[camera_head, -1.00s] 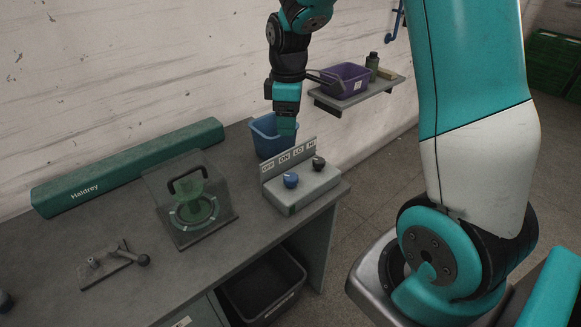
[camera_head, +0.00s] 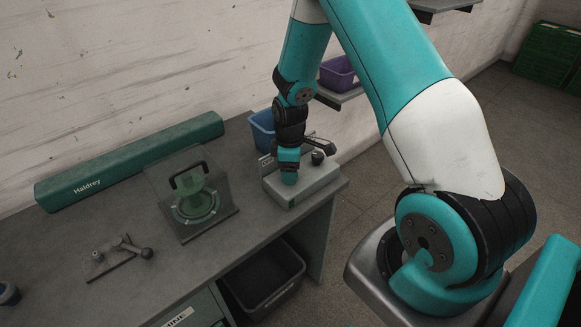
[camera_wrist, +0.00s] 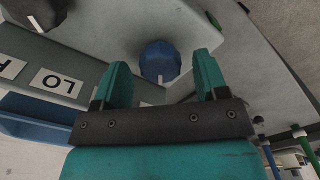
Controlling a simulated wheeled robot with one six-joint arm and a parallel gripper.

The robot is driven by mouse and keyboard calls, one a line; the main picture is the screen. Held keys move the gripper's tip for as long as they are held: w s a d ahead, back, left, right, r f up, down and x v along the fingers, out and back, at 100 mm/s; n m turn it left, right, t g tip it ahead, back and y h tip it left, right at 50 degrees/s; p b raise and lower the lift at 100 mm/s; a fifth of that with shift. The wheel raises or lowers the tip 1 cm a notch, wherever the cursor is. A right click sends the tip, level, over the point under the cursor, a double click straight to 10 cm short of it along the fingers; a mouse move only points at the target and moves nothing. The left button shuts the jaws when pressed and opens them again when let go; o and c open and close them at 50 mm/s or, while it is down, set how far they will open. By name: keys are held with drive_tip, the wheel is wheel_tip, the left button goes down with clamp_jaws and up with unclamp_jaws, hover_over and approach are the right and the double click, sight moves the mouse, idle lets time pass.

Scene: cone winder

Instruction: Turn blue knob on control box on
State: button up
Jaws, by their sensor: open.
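The control box (camera_head: 307,189) stands at the right end of the bench. Its blue knob (camera_wrist: 160,60) shows in the wrist view, round, with a small white mark on the edge facing my gripper. My gripper (camera_wrist: 162,72) is open, with one finger to each side of the knob; I see gaps and cannot tell how deep the fingers reach. In the head view my gripper (camera_head: 289,180) is over the box's left part and hides the blue knob. The black knob (camera_head: 317,157) is to the right on the box. A white LO label (camera_wrist: 58,82) is on the back plate.
A blue bin (camera_head: 262,128) stands behind the box. A clear-covered green device (camera_head: 195,200) and a lever fixture (camera_head: 115,258) are left on the bench. A purple bin (camera_head: 337,74) sits on the wall shelf. A black crate (camera_head: 262,285) is below.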

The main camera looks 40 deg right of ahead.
drive_tip(key=shift+f, duration=0.25)
drive_tip(key=c, duration=0.9)
drive_tip(key=shift+c, duration=0.2)
drive_tip(key=m, duration=0.3)
drive_tip(key=shift+m, duration=0.4)
drive_tip(key=m, duration=0.3)
drive_tip(key=shift+m+b, duration=0.3)
drive_tip(key=shift+b, duration=0.05)
drive_tip(key=m, duration=0.6)
drive_tip(key=shift+m, duration=0.4)
